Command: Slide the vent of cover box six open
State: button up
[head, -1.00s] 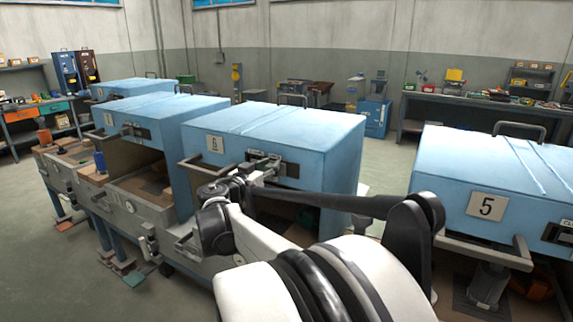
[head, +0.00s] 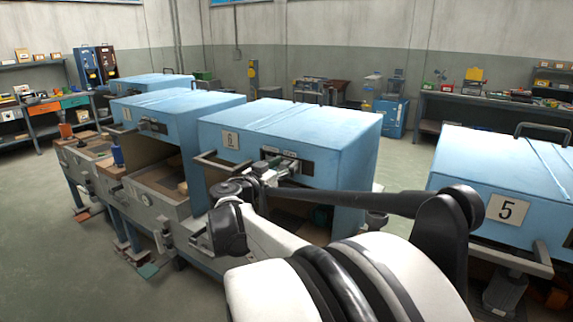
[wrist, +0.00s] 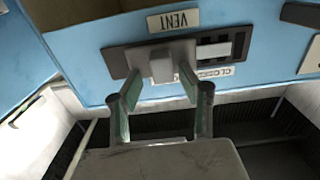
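Cover box six (head: 285,125) is a light blue cover with a "6" plate, in the middle of the head view. Its vent (wrist: 120,62) shows upside down in the wrist view: a dark grey plate under a VENT label (wrist: 174,20), with a slider knob (wrist: 162,66). A slotted window (wrist: 220,49) lies right of the knob, and a CLOSED label (wrist: 216,76) sits along the plate's lower edge. My gripper (wrist: 160,86) is open, with its fingertips on either side of the knob; I see gaps beside it. In the head view my gripper (head: 270,165) is at the box front, partly hidden by my arm.
A blue cover with plate 5 (head: 508,205) stands at the right. More blue covers (head: 180,108) stand at the left over an open tray (head: 165,205). A handle bar (head: 220,164) juts from box six's front, left of the vent. Open floor lies at the front left.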

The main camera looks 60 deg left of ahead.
jog(key=v, duration=1)
jog(key=shift+s+d, duration=0.25)
jog(key=shift+s, duration=0.05)
jog(key=shift+f, duration=0.1)
